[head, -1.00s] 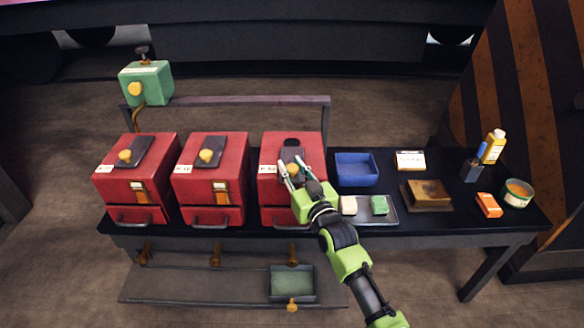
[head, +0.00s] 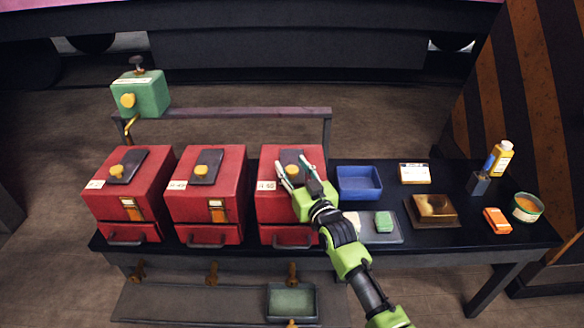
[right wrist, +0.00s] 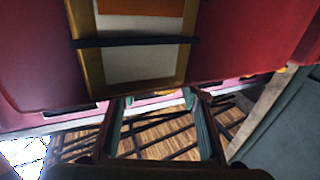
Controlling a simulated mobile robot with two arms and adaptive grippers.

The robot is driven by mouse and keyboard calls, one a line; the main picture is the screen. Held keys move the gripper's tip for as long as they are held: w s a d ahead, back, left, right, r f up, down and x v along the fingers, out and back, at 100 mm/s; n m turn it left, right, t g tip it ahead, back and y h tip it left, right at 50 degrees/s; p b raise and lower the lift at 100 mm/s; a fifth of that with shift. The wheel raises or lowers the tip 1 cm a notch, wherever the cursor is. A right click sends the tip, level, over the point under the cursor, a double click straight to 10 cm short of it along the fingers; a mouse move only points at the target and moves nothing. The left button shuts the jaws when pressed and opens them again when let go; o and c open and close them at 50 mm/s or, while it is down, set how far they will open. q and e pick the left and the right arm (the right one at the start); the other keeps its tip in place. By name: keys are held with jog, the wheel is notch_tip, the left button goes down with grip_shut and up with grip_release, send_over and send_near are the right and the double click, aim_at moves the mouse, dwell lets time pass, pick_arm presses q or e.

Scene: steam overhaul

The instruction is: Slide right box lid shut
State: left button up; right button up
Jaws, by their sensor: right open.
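The right red box (head: 268,208) is the third in the row on the bench. Its dark sliding lid (head: 291,156) lies on top, and no dark opening shows behind it. The right wrist view shows the parted fingers (right wrist: 158,98) and a red surface with a framed label (right wrist: 140,45). My left gripper is not in view.
Two similar red boxes, the middle one (head: 190,210) and the left one (head: 100,205), stand to the left with dark lids and yellow knobs. A blue tray (head: 360,194) is close on the right. A green box (head: 150,95) stands behind on the left.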

jog(key=shift+s+f, duration=0.15)
jog(key=shift+s, duration=0.2)
jog(key=v, duration=1.1)
jog(key=shift+s+d, duration=0.15)
